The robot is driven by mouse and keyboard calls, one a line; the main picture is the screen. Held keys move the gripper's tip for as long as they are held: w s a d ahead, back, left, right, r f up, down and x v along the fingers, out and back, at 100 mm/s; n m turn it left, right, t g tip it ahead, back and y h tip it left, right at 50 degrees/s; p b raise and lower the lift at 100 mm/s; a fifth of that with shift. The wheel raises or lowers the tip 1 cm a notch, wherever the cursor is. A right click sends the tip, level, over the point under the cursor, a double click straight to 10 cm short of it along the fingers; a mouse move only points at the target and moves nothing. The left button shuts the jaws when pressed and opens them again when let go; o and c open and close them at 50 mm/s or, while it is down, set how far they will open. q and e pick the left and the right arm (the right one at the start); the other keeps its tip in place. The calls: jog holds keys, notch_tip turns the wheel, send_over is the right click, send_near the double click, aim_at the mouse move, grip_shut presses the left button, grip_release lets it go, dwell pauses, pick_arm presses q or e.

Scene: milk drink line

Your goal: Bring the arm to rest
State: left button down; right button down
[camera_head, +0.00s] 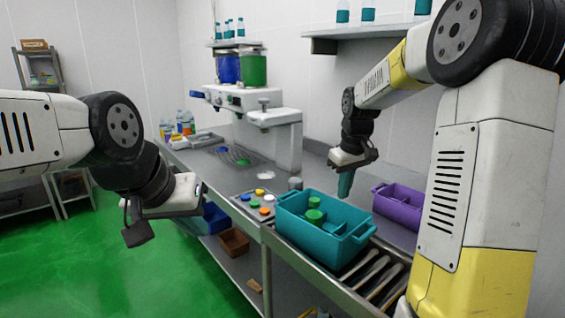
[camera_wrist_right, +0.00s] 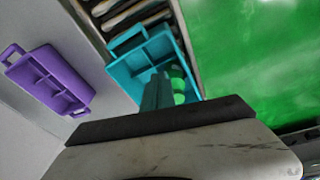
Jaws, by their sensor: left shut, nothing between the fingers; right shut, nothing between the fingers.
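My right gripper (camera_head: 346,184) hangs with its shut teal fingers pointing down, above the back edge of the teal crate (camera_head: 337,245) and apart from it. In the right wrist view the shut, empty fingers (camera_wrist_right: 156,92) show in front of the same teal crate (camera_wrist_right: 124,76). My left gripper (camera_head: 137,234) is at the left over the green floor, away from the counter, shut and empty. Its fingers are small and dark in the picture.
Green round pieces (camera_head: 314,216) are in the teal crate. A purple crate (camera_head: 381,204) stands behind it, partly hidden by my right arm. A tray with coloured discs (camera_head: 246,196) lies to its left. A shelf (camera_head: 365,31) hangs above.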

jog(key=s+a+r+m+t+y, duration=0.1)
jog(key=s+a+r+m+t, duration=0.1)
jog(key=s, duration=1)
jog(key=s+a+r+m+t, duration=0.2)
jog(key=s+r, duration=0.2)
jog(key=s, duration=0.8)
jog(key=shift+s+m+y, duration=0.35)
jog(key=shift+m+y, duration=0.05)
jog(key=shift+r, duration=0.1)
